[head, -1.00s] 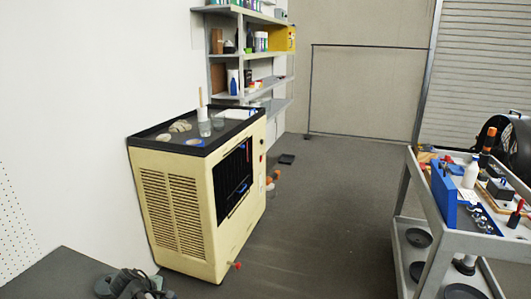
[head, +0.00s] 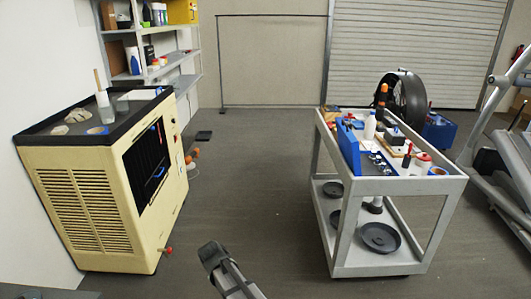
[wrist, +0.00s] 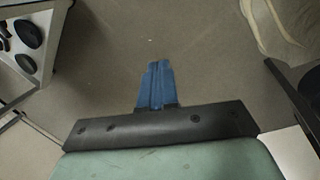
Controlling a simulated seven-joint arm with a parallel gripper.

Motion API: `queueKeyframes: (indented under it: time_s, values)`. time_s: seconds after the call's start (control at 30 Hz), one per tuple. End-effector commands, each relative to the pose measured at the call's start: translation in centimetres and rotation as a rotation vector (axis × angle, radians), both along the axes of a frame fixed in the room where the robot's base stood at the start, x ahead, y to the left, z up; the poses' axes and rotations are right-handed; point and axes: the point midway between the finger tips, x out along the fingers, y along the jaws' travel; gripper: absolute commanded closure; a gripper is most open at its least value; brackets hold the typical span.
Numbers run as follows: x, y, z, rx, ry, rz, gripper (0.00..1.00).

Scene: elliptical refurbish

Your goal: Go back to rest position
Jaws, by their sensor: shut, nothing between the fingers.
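My gripper (wrist: 156,66) shows in the wrist view with its two blue fingers pressed together, nothing between them, over the grey floor. In the head view, a dark grey end of my arm (head: 222,262) rises from the bottom edge, in the open floor between the cream cabinet and the grey cart. It touches neither of them there. The fingers cannot be made out in the head view.
A cream cabinet (head: 85,205) with a black top stands left. A grey cart (head: 350,258) holding tools and bottles stands right; its lower shelf carries black discs. Exercise equipment (head: 502,160) is at far right. Shelves (head: 180,60) are behind the cabinet. Floor between is mostly clear.

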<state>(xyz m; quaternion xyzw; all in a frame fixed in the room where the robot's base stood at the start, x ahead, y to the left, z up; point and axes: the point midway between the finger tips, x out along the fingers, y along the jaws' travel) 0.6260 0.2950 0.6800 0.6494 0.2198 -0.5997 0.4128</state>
Motion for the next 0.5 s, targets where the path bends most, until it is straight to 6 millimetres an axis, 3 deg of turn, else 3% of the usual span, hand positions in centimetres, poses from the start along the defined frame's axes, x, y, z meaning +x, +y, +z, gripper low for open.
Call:
queueKeyframes:
  time_s: [0.03,0.1,0.5]
  values:
    - [-0.2,-2.4,-0.4,0.013,0.007,-0.053,1.00]
    - [-0.3,-5.0,-0.8,0.035,0.015,-0.120,1.00]
    - [-2.7,-18.3,-2.9,0.156,0.049,-0.511,1.00]
